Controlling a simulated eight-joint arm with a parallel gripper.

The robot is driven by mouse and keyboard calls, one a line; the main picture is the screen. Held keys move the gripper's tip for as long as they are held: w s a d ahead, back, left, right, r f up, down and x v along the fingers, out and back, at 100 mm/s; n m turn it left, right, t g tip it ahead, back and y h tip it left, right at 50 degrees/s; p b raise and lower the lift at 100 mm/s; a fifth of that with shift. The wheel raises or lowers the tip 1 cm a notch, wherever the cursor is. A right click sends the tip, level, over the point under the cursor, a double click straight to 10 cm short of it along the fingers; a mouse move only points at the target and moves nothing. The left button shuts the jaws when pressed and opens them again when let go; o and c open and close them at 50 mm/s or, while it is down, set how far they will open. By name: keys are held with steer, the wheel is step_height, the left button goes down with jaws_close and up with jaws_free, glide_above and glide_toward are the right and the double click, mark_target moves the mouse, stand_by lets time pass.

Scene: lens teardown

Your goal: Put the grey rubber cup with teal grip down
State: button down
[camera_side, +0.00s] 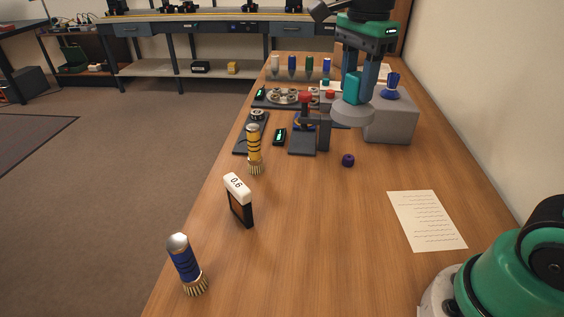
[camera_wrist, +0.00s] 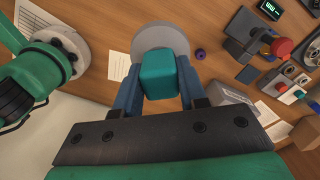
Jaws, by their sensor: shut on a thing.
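My gripper (camera_side: 361,82) is shut on the teal grip of the grey rubber cup (camera_side: 352,109). The cup's wide grey disc faces down. In the side view it hangs above the table, in front of the grey block and right of the small black stand. In the wrist view the teal grip (camera_wrist: 159,75) sits between my two blue fingers (camera_wrist: 160,88), and the grey cup (camera_wrist: 160,38) shows beyond it. I cannot tell the exact height of the cup above the wooden table (camera_side: 310,225).
A grey block (camera_side: 392,128) with a blue item on top stands close behind the cup. A small dark purple ring (camera_side: 347,160) lies on the table near it. A written sheet (camera_side: 426,220) lies at right. Yellow (camera_side: 254,150) and blue (camera_side: 186,262) brushes stand left. The table's middle front is clear.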

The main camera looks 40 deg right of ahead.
steer(key=s+d+m, duration=0.3)
steer(key=d+m, duration=0.4)
steer(key=d, duration=0.7)
steer(key=f, duration=2)
steer(key=shift+s, duration=0.25)
steer(key=shift+f, duration=0.1)
steer(key=shift+c, duration=2.4)
jaws_free()
